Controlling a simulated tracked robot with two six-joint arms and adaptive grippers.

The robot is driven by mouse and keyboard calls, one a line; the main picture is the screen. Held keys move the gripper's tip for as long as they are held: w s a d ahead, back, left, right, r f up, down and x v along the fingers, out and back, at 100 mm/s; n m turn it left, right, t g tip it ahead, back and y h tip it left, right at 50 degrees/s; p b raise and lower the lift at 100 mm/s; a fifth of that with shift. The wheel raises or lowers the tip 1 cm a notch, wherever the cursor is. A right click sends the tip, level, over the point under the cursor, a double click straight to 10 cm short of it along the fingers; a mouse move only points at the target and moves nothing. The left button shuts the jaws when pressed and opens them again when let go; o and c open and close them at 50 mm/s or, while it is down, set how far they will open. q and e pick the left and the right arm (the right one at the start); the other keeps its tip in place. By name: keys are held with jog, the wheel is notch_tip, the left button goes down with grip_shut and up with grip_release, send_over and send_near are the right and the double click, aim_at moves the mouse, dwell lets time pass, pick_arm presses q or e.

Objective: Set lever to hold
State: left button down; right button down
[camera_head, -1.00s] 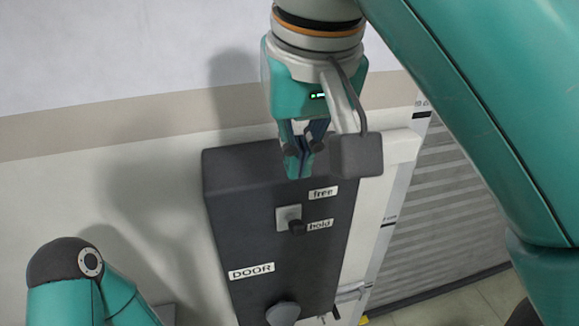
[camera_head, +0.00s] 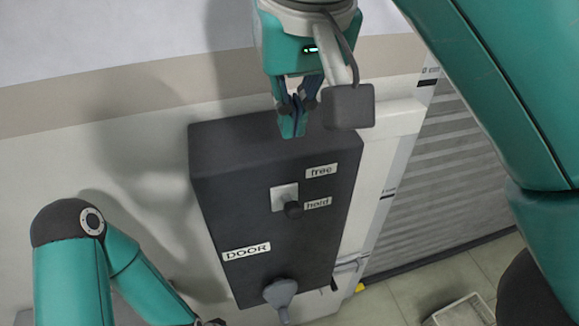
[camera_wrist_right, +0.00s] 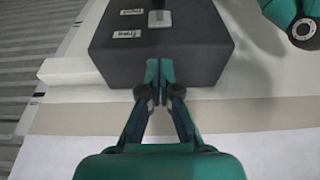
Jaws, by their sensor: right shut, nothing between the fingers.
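The lever (camera_head: 293,209) is a small dark knob on a light square plate (camera_head: 279,195), on the front of a dark box (camera_head: 230,215). Its knob sits beside the "hold" label (camera_head: 317,203), below the "free" label (camera_head: 321,171). My right gripper (camera_head: 292,132) is shut and empty, at the box's top end, above the labels and apart from the lever. In the right wrist view the shut fingers (camera_wrist_right: 159,68) point at the box (camera_wrist_right: 205,50), with the plate (camera_wrist_right: 159,18) beyond them. My left arm shows at lower left; its gripper is not in view.
A "DOOR" label (camera_head: 246,252) and a grey knob (camera_head: 281,291) are lower on the box. A light panel edge (camera_head: 385,150) and grey slatted surface (camera_head: 445,165) lie to the right. A tray (camera_head: 462,312) is on the floor at lower right.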

jog(key=b, duration=0.4)
send_over(290, 200)
jog(key=w, duration=0.1)
jog(key=x, duration=0.3)
jog(key=s+x, duration=0.1)
jog(key=x, duration=0.1)
jog(key=s+x, duration=0.1)
jog(key=x, duration=0.2)
jog(key=shift+w+d+f, duration=0.15)
jog(key=shift+f, duration=0.45)
jog(key=shift+s+d+f, duration=0.2)
jog(key=shift+s+f, duration=0.45)
jog(key=shift+f, duration=0.05)
jog(key=shift+s+f+b, duration=0.4)
jog(key=shift+f+b, duration=0.05)
jog(key=shift+f, duration=0.15)
